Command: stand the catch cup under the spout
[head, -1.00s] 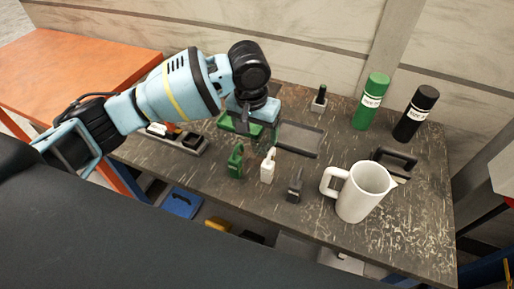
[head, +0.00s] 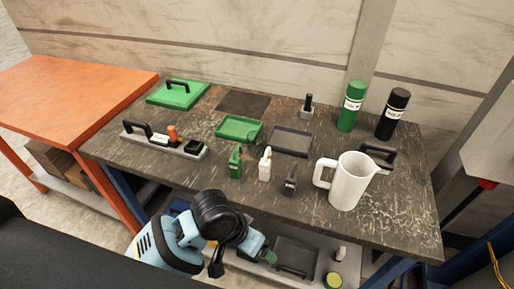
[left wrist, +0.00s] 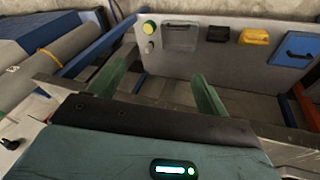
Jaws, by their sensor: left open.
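A white jug (head: 352,182) with a handle on its left and a pouring lip on its right stands upright on the dark bench. It is the only clear spout I see. On the lower shelf are a small round item with a yellow-green top (head: 333,281) and a small white item (head: 341,254). I cannot tell whether either is the catch cup. They also show in the left wrist view, yellow-green (left wrist: 149,27) and white (left wrist: 149,47). My left gripper (head: 268,257) is low before the bench; its green fingers (left wrist: 160,80) are apart and empty. My right gripper is not visible.
The bench's front edge overhangs that shelf.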

